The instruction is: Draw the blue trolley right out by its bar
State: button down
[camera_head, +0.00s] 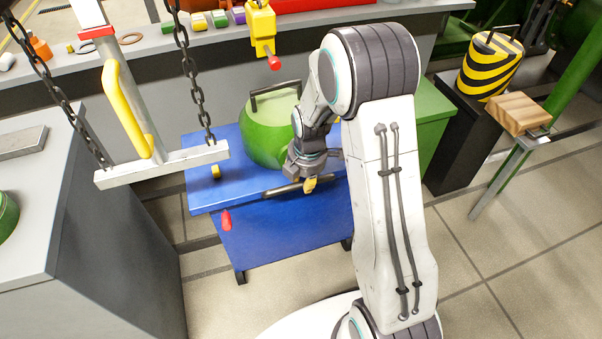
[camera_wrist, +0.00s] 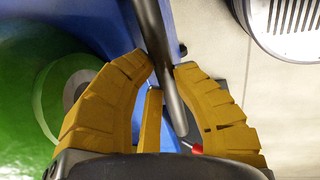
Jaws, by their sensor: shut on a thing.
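The blue trolley (camera_head: 285,228) stands on the tiled floor in the middle of the head view, in front of the long grey bench. Its dark bar (camera_head: 281,189) runs along the near edge of its top. My gripper (camera_head: 308,185) is at the right part of this bar. In the wrist view, the yellow fingers of my gripper (camera_wrist: 164,72) are shut on the bar (camera_wrist: 160,45), which passes between them. A green round vessel with a dark handle (camera_head: 262,150) stands on the trolley top, just behind my gripper.
A white beam (camera_head: 163,164) hangs on chains at the left, near the trolley. A grey cabinet (camera_head: 118,245) stands left of it. A black pedestal (camera_head: 460,150) with a striped drum (camera_head: 490,68) stands at the right. The floor at lower right is free.

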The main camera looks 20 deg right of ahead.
jog(key=c, duration=1.4)
grip_release()
jog(key=shift+w+f, duration=0.2)
jog(key=shift+w, duration=0.1)
jog(key=shift+o, duration=1.4)
jog(key=shift+w+f, duration=0.1)
jog(key=shift+w, duration=0.15)
jog(key=shift+o, duration=1.1)
jog(key=shift+r, duration=0.2)
notch_tip(320, 180, up, 12)
jog(key=s, duration=0.2)
jog(key=shift+s+f, duration=0.2)
jog(key=shift+r, duration=0.1)
jog(key=s+a+r+m+t+p, duration=0.1)
jog(key=s+r+m+p, duration=1.7)
jog(key=r, duration=0.7)
jog(key=s+p, duration=0.1)
jog(key=s, duration=0.2)
jog(key=shift+s+r+p, duration=0.3)
jog(key=shift+r, duration=0.1)
